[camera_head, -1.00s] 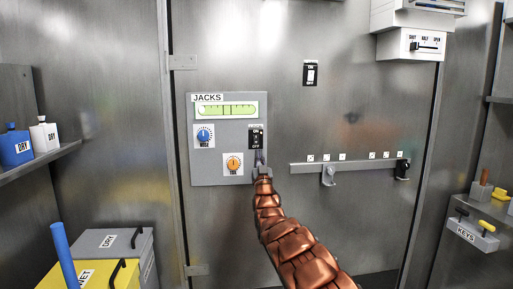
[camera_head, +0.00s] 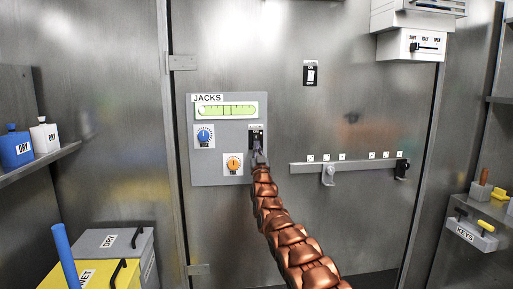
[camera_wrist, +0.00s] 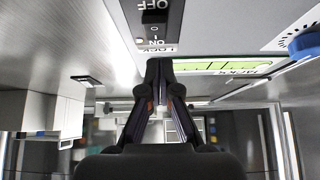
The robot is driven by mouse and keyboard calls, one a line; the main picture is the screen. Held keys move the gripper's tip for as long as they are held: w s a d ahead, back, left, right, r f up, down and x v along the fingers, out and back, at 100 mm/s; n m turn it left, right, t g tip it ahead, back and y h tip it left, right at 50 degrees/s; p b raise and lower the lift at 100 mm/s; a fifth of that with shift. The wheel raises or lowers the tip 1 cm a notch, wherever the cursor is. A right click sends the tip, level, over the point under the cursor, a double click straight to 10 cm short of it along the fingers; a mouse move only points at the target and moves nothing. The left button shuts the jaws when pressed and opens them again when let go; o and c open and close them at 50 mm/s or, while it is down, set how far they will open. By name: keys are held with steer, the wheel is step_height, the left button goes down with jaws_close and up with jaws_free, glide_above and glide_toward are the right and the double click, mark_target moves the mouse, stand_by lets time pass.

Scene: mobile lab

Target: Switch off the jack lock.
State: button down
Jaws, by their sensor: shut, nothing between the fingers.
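The jack lock switch (camera_head: 256,132) is a small black plate on the right side of the grey JACKS panel (camera_head: 222,174). The switch also shows upside down in the wrist view (camera_wrist: 155,17), with its OFF, ON and LOCK lettering. My gripper (camera_head: 259,152) is shut and empty. In the head view it covers the lower part of the switch, including the OFF mark. In the wrist view its fingertips (camera_wrist: 159,65) appear near the LOCK label end. I cannot tell whether they touch the switch, nor which way its rocker is set.
A blue knob (camera_head: 204,136) and an orange knob (camera_head: 233,163) sit left of the switch, under a green gauge (camera_head: 226,110). A rail with levers (camera_head: 348,168) runs to the right. The wall between is bare.

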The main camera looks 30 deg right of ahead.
mark_target(255, 138)
steer(key=shift+w+d+p, duration=0.2)
steer(key=shift+w+p, duration=0.25)
steer(key=shift+w, duration=0.05)
steer(key=shift+w+d+p, duration=0.2)
steer(key=shift+w+p, duration=0.2)
steer(key=shift+w, duration=0.05)
steer(key=shift+w+d+f+p, duration=0.15)
steer(key=shift+w+d+p, duration=0.1)
steer(key=shift+w+p, duration=0.25)
steer(key=shift+f, duration=0.2)
